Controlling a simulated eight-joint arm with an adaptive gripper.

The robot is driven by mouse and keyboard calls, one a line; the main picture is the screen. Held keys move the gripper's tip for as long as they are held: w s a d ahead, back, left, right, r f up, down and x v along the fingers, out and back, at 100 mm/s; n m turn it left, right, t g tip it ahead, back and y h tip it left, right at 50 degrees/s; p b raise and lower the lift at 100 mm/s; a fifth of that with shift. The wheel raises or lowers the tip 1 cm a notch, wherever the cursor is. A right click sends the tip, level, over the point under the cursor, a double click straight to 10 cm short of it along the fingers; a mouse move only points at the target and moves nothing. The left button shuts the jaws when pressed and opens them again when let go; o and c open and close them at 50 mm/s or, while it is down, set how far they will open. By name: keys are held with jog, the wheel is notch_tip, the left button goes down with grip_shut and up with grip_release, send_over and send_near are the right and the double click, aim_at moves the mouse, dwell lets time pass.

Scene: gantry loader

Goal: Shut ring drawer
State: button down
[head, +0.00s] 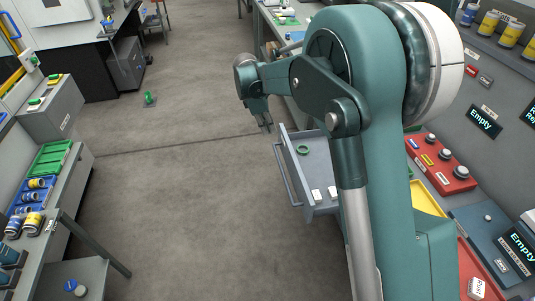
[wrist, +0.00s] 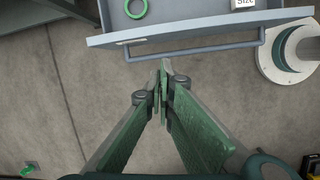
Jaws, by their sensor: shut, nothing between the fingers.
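The ring drawer (head: 314,180) is a grey drawer standing pulled out from the bench on the right in the head view. A green ring (head: 303,150) and small white blocks (head: 324,193) lie in it. In the wrist view the drawer front (wrist: 205,31) with its bar handle (wrist: 190,50) crosses the top, and the green ring (wrist: 136,8) shows behind it. My gripper (wrist: 164,68) is shut and empty, its fingertips just short of the handle in the picture. In the head view my gripper (head: 267,126) is above and left of the drawer; I cannot tell the exact gap.
A red button box (head: 438,160) and a yellow tray (head: 425,199) sit on the right bench. A left bench holds a green tray (head: 50,158) and several cans. The concrete floor (head: 195,200) in front of the drawer is clear.

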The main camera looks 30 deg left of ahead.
jog(key=s+a+f+n, duration=0.2)
jog(key=s+a+f, duration=0.1)
jog(key=a+f, duration=0.3)
jog(key=shift+a+f, duration=0.15)
jog(key=shift+a, duration=0.2)
jog(key=shift+b, duration=0.3)
jog(key=w+d+f+b, duration=0.1)
jog(key=w+d+f, duration=0.1)
jog(key=f, duration=0.3)
jog(key=w+d+f+b, duration=0.2)
jog(key=w+d+f, duration=0.1)
jog(key=f, duration=0.2)
jog(key=shift+f, duration=0.15)
jog(key=shift+w, duration=0.1)
send_over(321, 152)
jog(key=shift+s+a+p, duration=0.1)
jog(key=shift+s+p, duration=0.15)
jog(key=shift+p, duration=0.2)
jog(key=shift+w, duration=0.1)
dwell(0.4)
